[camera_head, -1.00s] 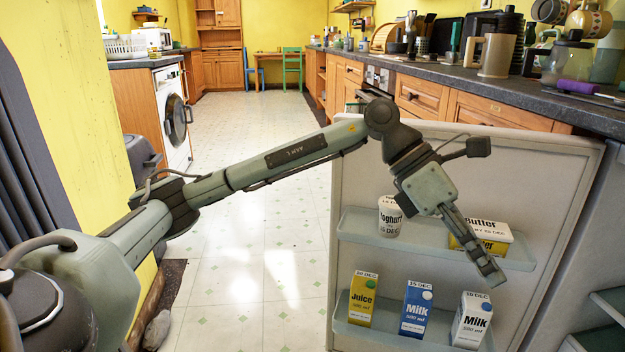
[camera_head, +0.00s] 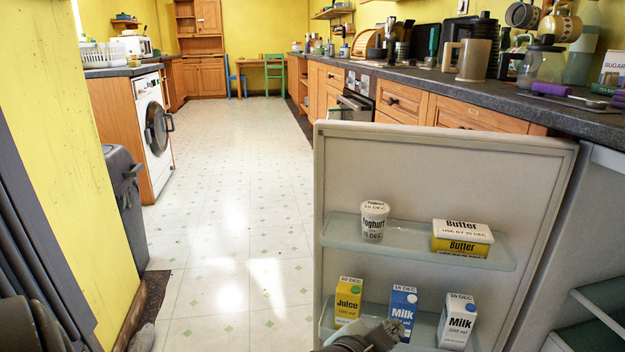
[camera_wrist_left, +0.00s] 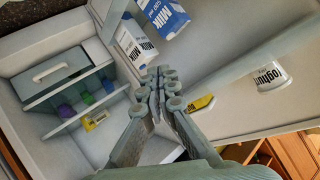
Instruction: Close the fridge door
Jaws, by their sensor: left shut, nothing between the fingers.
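The fridge door (camera_head: 430,175) stands open with its inner side facing me, hinged at the right to the grey fridge body (camera_head: 605,205). Its upper shelf holds a yoghurt pot (camera_head: 374,221) and a butter tub (camera_head: 461,238). Its lower shelf holds a juice carton (camera_head: 348,301), a blue milk carton (camera_head: 402,309) and a white milk carton (camera_head: 457,320). My left gripper (camera_head: 388,332) shows at the bottom, in front of the lower shelf. In the left wrist view its fingers (camera_wrist_left: 160,80) are shut and empty, between door and fridge interior. My right gripper is out of view.
The fridge interior (camera_wrist_left: 50,60) shows in the left wrist view with shelves, a drawer and small coloured items. A dark worktop (camera_head: 450,85) runs behind the door. A dark bin (camera_head: 122,200) stands at left. The tiled floor (camera_head: 225,220) left of the door is clear.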

